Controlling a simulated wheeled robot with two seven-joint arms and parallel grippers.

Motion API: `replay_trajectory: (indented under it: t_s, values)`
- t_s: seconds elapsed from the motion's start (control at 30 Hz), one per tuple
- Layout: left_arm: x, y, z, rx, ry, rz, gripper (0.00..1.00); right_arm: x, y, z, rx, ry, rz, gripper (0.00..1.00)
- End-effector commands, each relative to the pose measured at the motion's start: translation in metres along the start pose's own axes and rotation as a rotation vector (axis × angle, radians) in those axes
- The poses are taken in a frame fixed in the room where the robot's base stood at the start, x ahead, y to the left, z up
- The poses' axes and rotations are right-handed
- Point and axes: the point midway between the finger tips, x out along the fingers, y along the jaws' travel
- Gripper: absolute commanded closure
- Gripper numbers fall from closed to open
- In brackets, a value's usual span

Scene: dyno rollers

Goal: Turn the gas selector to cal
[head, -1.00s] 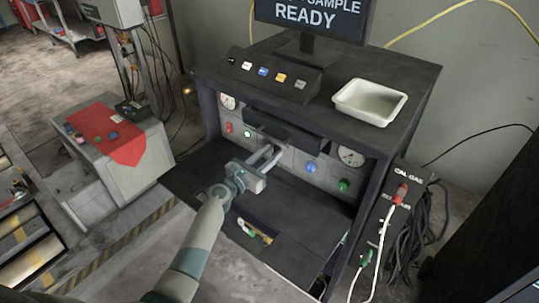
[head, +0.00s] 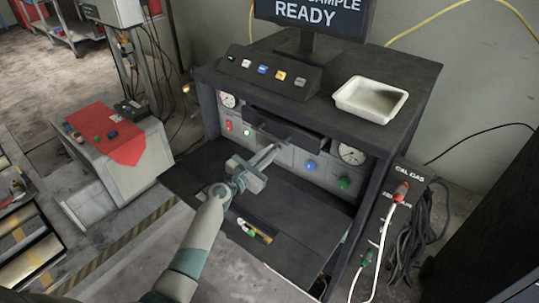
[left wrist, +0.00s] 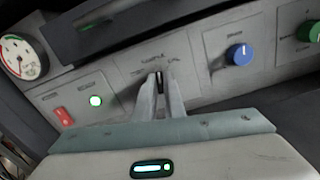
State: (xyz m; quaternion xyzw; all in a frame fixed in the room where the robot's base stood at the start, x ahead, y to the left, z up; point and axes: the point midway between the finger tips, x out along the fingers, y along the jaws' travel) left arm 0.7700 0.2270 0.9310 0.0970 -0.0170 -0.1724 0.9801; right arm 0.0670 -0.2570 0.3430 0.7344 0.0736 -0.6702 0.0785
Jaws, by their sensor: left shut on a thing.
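The gas selector (left wrist: 159,76) is a small dark knob on the grey front panel, mostly hidden between my fingers. In the left wrist view "SAMPLE" is printed above it and smaller lettering, apparently "CAL", at its upper right. My left gripper (head: 277,149) reaches into the cabinet's front opening. It also shows in the left wrist view (left wrist: 161,82), with its two fingers closed on the knob. Which way the knob points is hidden. My right gripper is not in view.
On the panel are a red switch (left wrist: 63,116), a lit green lamp (left wrist: 95,101), a blue knob (left wrist: 239,52), a green knob (head: 344,183) and gauges (head: 351,155). A dark drawer front (head: 284,128) juts out just above my fingers. A dark shelf (head: 290,210) lies below.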

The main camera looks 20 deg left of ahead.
Motion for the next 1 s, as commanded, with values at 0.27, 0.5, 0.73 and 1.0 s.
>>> replay_trajectory:
  t_s: [0.27,0.5,0.73,1.0]
  values:
    - [0.0,-0.002,-0.003,0.237,-0.001,-0.001,1.0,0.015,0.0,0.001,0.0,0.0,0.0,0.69]
    - [0.0,-0.003,-0.003,0.45,0.0,0.0,1.0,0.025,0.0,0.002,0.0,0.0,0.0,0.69]
    - [0.0,-0.004,-0.003,0.601,0.0,-0.001,1.0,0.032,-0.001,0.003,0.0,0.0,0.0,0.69]
    - [0.0,-0.004,-0.002,0.683,0.001,-0.001,1.0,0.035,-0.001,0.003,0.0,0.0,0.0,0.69]
